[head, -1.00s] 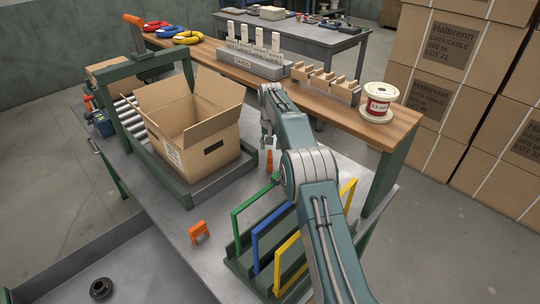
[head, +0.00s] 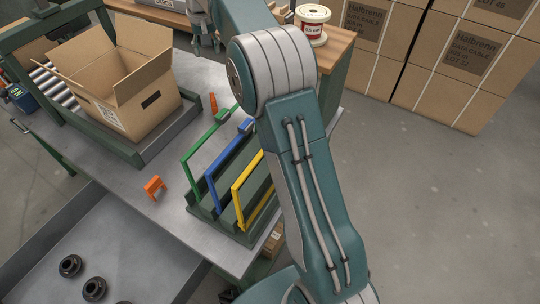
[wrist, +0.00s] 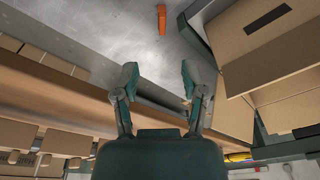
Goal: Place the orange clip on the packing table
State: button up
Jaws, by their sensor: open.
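An orange U-shaped clip (head: 155,186) stands on the bare grey packing table (head: 112,165), left of the rack with green, blue and yellow frames. A second, narrow orange piece (head: 213,103) stands on the table between the open carton and the rack. What looks like this narrow piece shows in the wrist view (wrist: 162,20), beyond my fingertips. My gripper (head: 206,45) is at the table's far side, by the wooden bench, partly cut by the arm link. In the wrist view my gripper (wrist: 158,78) is open, with nothing between its fingers.
An open carton (head: 122,113) sits on a green-edged platform at left. The frame rack (head: 215,195) stands at the table's right front. A spool (head: 311,27) is on the wooden bench. Black rings (head: 70,266) lie in the grey tray. Stacked boxes (head: 440,60) are at right.

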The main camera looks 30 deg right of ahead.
jog(key=s+r+n+t, duration=0.1)
jog(key=s+r, duration=0.3)
jog(key=s, duration=0.6)
jog(key=s+r+t, duration=0.1)
jog(key=s+r, duration=0.3)
jog(key=s, duration=0.7)
jog(key=s+f+t, duration=0.1)
jog(key=s+f, duration=0.3)
jog(key=s, duration=0.5)
jog(key=s+f, duration=0.4)
jog(key=s, duration=0.6)
jog(key=shift+s+a+f+n+t, duration=0.2)
jog(key=shift+a+f+n+t, duration=0.15)
jog(key=shift+n+t, duration=0.05)
